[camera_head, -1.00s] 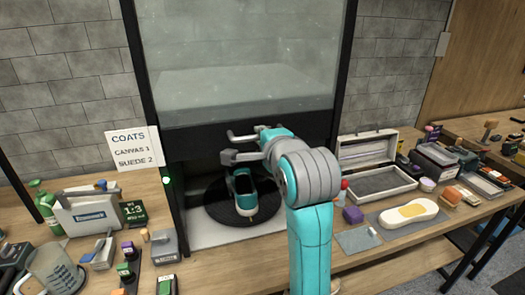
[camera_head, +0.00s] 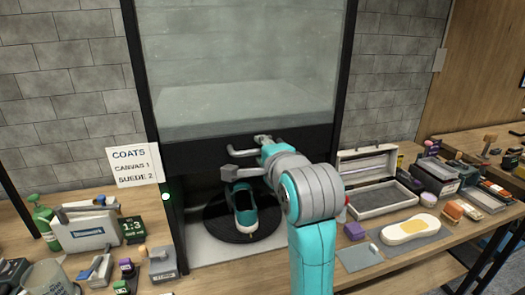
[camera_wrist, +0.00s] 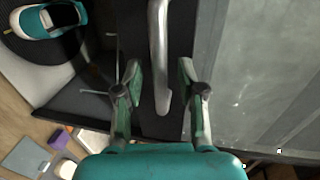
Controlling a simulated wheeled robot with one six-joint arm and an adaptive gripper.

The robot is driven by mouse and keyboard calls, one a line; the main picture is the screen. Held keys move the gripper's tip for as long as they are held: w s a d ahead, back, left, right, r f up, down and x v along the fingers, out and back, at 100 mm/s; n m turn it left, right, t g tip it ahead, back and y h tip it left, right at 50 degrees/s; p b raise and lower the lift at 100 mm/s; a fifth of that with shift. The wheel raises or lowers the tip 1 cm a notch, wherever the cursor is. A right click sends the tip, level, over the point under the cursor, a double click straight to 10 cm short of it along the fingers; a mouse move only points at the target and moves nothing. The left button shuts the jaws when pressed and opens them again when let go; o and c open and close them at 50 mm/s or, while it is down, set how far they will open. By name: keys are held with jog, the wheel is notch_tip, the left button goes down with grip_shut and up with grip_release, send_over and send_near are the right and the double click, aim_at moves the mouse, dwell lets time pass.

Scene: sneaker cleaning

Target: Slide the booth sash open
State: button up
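The booth sash (camera_head: 235,75) is a tall cloudy glass panel in a dark frame, with a dark lower rail (camera_head: 190,153). A gap below the rail shows the booth inside, with a teal and white sneaker (camera_head: 242,208) on a round black turntable (camera_head: 215,222). A grey metal bar handle (camera_head: 243,151) sticks out from the rail. In the wrist view, the handle (camera_wrist: 158,40) runs between the two fingers of my gripper (camera_wrist: 159,72). The fingers are apart, with visible space on both sides of the handle. In the head view my arm partly hides the handle and fingers.
A "COATS" sign (camera_head: 133,165) stands left of the booth. Bottles, a white bin (camera_head: 85,232) and small blocks crowd the left bench.

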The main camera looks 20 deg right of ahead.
jog(key=v, duration=0.7)
jog(key=s+d+f+n, duration=0.1)
jog(key=s+f+n, duration=0.2)
jog(key=f, duration=0.9)
jog(key=s+d+f+n, duration=0.1)
jog(key=s+f+n, duration=0.2)
jog(key=f, duration=0.8)
jog(key=s+f+n, duration=0.5)
jog(key=s+f, duration=0.7)
jog(key=s, duration=0.1)
jog(key=s+d+f+n, duration=0.1)
jog(key=s+n, duration=0.5)
jog(key=s, duration=1.8)
jog(key=shift+s+d+f+n+g+h, duration=0.3)
jog(key=shift+s+d+f+g, duration=0.1)
jog(key=shift+f, duration=0.25)
